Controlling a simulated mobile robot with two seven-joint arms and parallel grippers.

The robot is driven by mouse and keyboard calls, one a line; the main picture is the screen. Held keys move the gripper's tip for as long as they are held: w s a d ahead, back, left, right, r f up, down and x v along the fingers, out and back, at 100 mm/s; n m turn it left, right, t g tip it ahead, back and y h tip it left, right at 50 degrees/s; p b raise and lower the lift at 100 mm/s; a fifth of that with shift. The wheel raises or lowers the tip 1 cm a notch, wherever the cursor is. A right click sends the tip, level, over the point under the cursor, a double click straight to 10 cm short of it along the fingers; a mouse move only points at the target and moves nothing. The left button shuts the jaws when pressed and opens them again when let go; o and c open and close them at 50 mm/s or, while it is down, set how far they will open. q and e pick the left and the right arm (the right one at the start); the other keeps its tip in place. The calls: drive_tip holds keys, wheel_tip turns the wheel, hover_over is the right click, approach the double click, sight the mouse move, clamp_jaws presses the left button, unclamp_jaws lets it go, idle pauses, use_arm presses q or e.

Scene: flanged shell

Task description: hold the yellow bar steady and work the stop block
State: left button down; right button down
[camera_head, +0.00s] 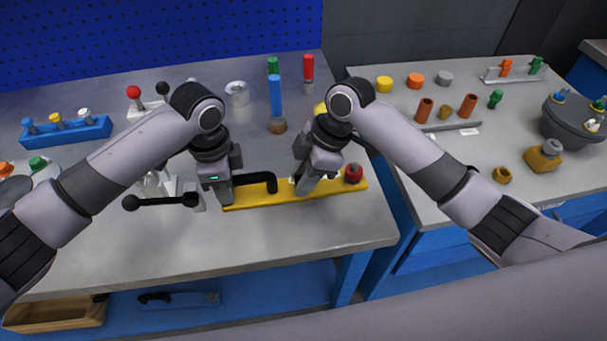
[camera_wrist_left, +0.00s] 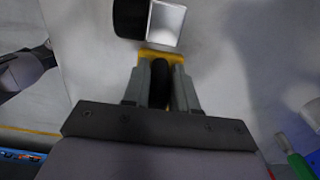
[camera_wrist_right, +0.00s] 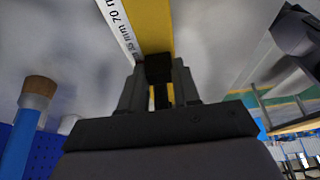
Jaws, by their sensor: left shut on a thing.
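The yellow bar (camera_head: 275,194) lies along the front of the bench, with a black handle (camera_head: 264,178) at its left part and a red knob (camera_head: 353,173) at its right end. My left gripper (camera_head: 222,200) is shut on the black handle, which shows between its fingers in the left wrist view (camera_wrist_left: 160,84). My right gripper (camera_head: 303,190) is low over the bar's middle. In the right wrist view its fingers (camera_wrist_right: 158,78) stand either side of a dark block (camera_wrist_right: 158,68), seemingly the stop block; whether they grip it is unclear. In the head view the gripper hides this block.
A white printed scale (camera_wrist_right: 118,30) runs along the bar. A blue post (camera_head: 275,95) and a red-topped post (camera_head: 308,70) stand behind. The bench front is clear.

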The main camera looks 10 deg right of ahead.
drive_tip(key=d, duration=0.7)
drive_tip(key=c, duration=0.8)
unclamp_jaws()
drive_tip(key=v, duration=1.2)
use_arm(q)
drive_tip(key=c, duration=0.8)
unclamp_jaws()
